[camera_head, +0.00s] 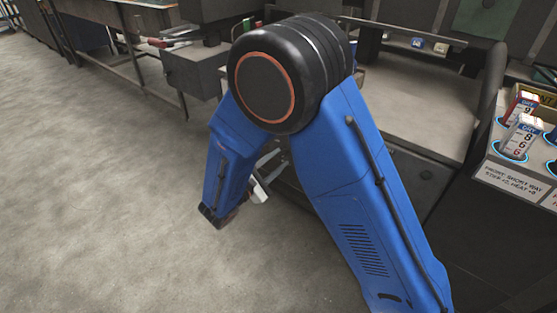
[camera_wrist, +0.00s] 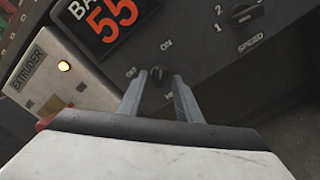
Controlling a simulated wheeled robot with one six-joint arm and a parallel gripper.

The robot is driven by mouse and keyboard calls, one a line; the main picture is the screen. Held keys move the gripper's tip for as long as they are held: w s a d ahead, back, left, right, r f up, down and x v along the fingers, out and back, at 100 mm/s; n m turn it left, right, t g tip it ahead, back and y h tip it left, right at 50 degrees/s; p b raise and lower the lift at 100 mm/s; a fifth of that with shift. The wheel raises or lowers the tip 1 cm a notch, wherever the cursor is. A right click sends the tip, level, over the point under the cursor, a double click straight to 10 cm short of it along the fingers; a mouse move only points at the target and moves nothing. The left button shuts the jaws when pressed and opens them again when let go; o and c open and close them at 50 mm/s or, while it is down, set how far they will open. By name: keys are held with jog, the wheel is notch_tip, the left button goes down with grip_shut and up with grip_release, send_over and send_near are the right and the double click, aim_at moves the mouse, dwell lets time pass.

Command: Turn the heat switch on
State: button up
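The heat switch (camera_wrist: 157,82) is a small black knob on a dark panel in the wrist view. I cannot tell clearly which mark the knob points to. My gripper (camera_wrist: 158,76) is open, with one grey finger on each side of the knob. Gaps show between the fingers and the knob, and I cannot tell whether they touch. In the head view my blue arm hides the switch.
On the same panel are a speed dial (camera_wrist: 243,12) at upper right and a display (camera_wrist: 110,20) reading 55. In the head view, labelled cards (camera_head: 522,138) stand in a holder at right; floor at left is clear.

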jog(key=v, duration=1.6)
jog(key=shift+s+a, duration=0.15)
jog(key=shift+s, duration=0.05)
jog(key=shift+f, duration=0.1)
